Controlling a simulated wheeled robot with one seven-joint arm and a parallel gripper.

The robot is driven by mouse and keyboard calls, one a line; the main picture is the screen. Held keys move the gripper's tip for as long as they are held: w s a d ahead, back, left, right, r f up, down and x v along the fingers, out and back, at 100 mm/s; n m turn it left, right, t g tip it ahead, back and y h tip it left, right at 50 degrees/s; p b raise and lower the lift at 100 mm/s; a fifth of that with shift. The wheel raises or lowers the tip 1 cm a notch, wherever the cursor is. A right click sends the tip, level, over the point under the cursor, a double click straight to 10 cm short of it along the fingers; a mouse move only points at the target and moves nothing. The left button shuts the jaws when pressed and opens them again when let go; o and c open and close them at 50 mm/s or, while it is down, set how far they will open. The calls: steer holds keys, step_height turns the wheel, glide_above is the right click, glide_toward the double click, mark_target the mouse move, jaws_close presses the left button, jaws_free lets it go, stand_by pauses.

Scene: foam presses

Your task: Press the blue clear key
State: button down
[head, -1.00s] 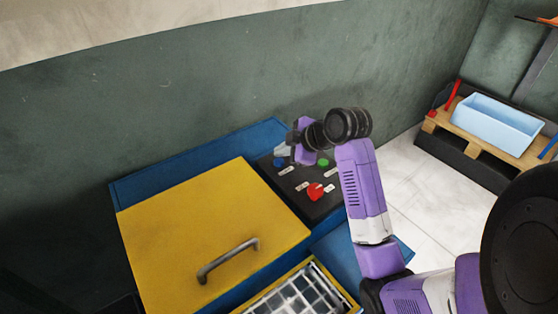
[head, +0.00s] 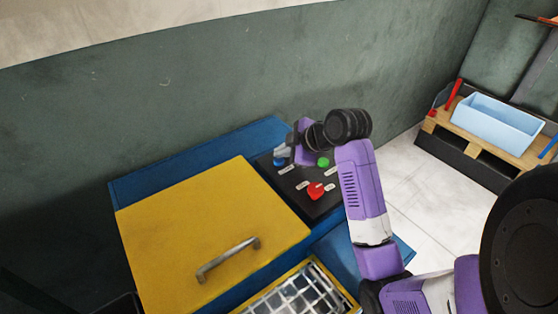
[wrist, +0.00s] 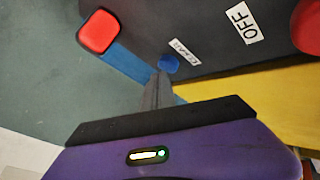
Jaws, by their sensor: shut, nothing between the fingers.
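The blue clear key (head: 279,162) is a small round button at the far left of the black control panel. In the wrist view the blue key (wrist: 168,63) lies beside a white label reading CLEAR (wrist: 182,52). My gripper (head: 283,151) is shut and empty, with its fingertips just above the key in the head view. In the wrist view my gripper's fingertips (wrist: 160,76) end right beside the key and cover a little of its near side. I cannot tell whether they touch it.
A red square part (wrist: 97,32) shows at the wrist view's upper left. The yellow lid (head: 200,215) with a handle lies left of the panel.

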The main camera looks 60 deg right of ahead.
mark_target(282, 161)
steer(key=shift+f+b, duration=0.3)
steer(key=shift+f, duration=0.25)
stand_by(0.7)
steer(key=shift+r, duration=0.1)
stand_by(0.3)
steer(key=shift+r+p, duration=0.75)
steer(key=shift+r, duration=0.1)
steer(key=shift+r, duration=0.1)
step_height(282, 161, up, 5)
steer(key=p, duration=0.4)
stand_by(0.7)
